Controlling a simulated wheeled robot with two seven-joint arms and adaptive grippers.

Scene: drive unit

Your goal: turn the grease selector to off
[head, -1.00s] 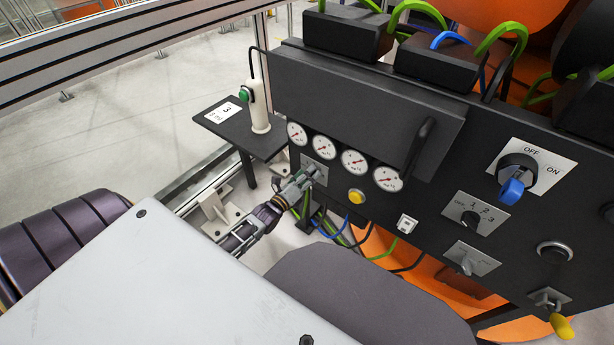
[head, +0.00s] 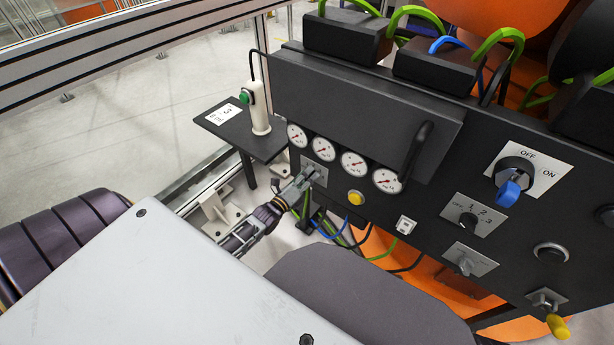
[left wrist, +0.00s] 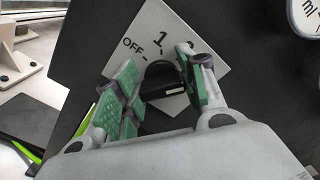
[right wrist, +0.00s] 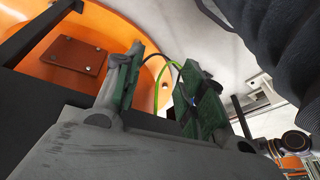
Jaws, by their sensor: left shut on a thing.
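A selector with a black knob (left wrist: 160,72) on a pale square plate (left wrist: 150,28) sits on the dark panel below the gauges. Its plate reads OFF and 1 in the left wrist view; a further mark is partly hidden by a finger. The plate also shows in the head view (head: 318,170). My left gripper (head: 310,177) is shut on this knob, with one green-padded finger on each side (left wrist: 160,88). The knob's exact pointing is hard to tell. No grease label is readable. My right gripper (right wrist: 158,90) is open and empty, away from the selector.
Several gauges (head: 354,162) sit just above the held knob, with a yellow button (head: 355,198) to its right. Hoses (head: 340,235) hang below the panel.

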